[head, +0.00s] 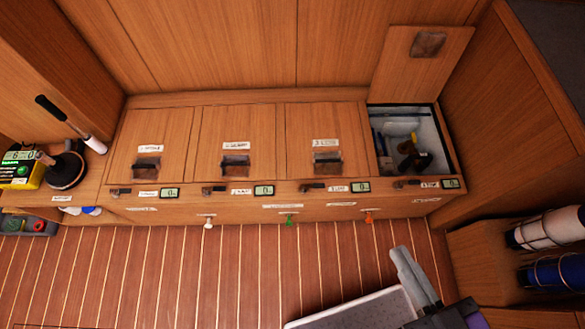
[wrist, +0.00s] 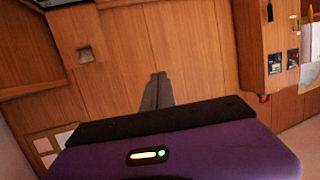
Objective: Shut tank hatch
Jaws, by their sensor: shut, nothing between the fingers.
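A wooden bench holds a row of hatches. The rightmost hatch lid (head: 422,68) stands open, raised against the back wall, with a recessed metal pull near its top. Its open compartment (head: 441,136) shows a pale lining with dark and yellowish fittings inside. The lid, with its square pull, seems to show at the upper left of the wrist view (wrist: 80,28). My gripper (head: 403,253) is in front of the bench, over the floor, apart from the lid. In the wrist view its fingers (wrist: 157,78) are together and empty.
Three shut hatches, the left (head: 150,140), middle (head: 237,140) and right (head: 326,135), fill the rest of the bench top. Small levers and displays line its front edge. A hand pump (head: 67,170) stands at left. Rolled cylinders (head: 550,228) sit in a rack at right.

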